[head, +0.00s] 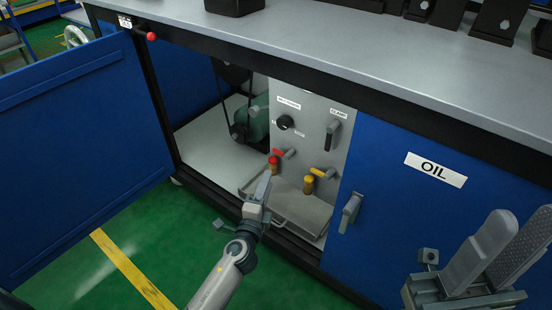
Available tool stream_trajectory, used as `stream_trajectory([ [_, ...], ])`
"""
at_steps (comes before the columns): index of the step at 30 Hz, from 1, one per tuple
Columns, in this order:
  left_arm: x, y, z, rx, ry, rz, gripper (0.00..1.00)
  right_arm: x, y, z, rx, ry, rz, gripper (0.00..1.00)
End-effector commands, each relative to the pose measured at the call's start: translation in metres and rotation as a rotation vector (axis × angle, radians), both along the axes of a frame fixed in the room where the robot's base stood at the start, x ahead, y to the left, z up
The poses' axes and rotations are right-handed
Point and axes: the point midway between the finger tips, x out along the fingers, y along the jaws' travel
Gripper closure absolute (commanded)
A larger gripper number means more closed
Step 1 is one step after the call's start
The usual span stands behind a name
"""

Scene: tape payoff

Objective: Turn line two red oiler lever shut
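The red oiler lever (279,153) is on the grey panel (306,133) inside the open cabinet. It sits above a red and brass-coloured fitting (273,164) and points sideways to the right. My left gripper (265,181) is in front of the cabinet opening, just below and left of the red fitting in the picture. Its fingers are seen nearly edge-on, so their gap is hidden, and contact with the lever cannot be made out. My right gripper (505,248) is open and empty at the lower right, away from the panel.
A yellow lever (322,173) is right of the red one. A black knob (285,122) and a CLAMP handle (332,134) are above. A grey tray (298,207) lies below. The blue door (75,150) stands open at left; the OIL door (435,215) is closed at right.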

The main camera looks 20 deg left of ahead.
Motion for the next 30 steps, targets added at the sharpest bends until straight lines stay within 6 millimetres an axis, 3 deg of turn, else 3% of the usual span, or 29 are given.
stream_trajectory([
  [12,0.076,0.003,-0.001,0.000,-0.001,0.000,0.69,-0.002,0.001,0.003,0.008,-0.029,0.012,0.69],
  [18,0.103,0.004,-0.002,0.001,0.000,0.000,0.69,0.000,0.005,0.005,0.016,-0.036,0.025,0.69],
  [30,0.119,0.005,0.000,-0.001,0.000,0.000,0.69,-0.001,0.005,0.011,0.026,-0.056,0.030,0.69],
])
